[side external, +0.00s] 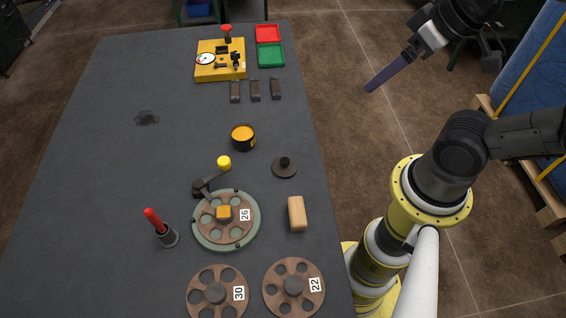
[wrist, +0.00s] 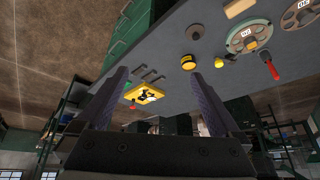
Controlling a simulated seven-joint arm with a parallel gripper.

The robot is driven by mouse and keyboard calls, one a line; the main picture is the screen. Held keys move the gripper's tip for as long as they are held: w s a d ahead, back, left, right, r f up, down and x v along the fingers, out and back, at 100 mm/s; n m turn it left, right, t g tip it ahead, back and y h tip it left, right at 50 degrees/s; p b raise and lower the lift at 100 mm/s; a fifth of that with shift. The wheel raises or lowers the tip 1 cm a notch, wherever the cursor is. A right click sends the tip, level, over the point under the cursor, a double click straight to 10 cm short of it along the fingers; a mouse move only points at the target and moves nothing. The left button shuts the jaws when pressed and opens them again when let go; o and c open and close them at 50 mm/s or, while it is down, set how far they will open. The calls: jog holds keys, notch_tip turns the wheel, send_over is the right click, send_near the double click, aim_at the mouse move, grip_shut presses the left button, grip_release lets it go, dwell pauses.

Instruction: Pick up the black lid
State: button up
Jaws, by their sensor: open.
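The black lid (side external: 285,167) is a flat dark disc with a small round knob on top. It lies on the grey table near the right edge, between an open black pot with orange contents (side external: 243,138) and a wooden block (side external: 297,213). The lid also shows near the top of the wrist view (wrist: 195,32), and the pot is below it (wrist: 188,63). My gripper (side external: 370,89) is off the table's right edge, up and to the right of the lid and well apart from it. In the wrist view my gripper (wrist: 157,75) has its two fingers spread, with nothing held.
Weight discs, numbered 22 (side external: 294,287) and 30 (side external: 216,293), lie at the front. Disc 26 sits on a green round plate (side external: 212,242) beside a crank. A red-handled tool (side external: 161,228) stands left. A yellow gauge box (side external: 220,60) and red and green trays (side external: 270,55) are at the back.

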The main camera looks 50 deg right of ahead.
jog(key=m, duration=0.2)
jog(key=m+g, duration=0.6)
jog(key=m, duration=0.9)
send_over(285, 160)
notch_tip(285, 160, down, 20)
jog(key=shift+w+d+r, duration=0.1)
jog(key=shift+f, duration=3)
jog(key=c, duration=1.2)
jog(key=shift+c, duration=0.2)
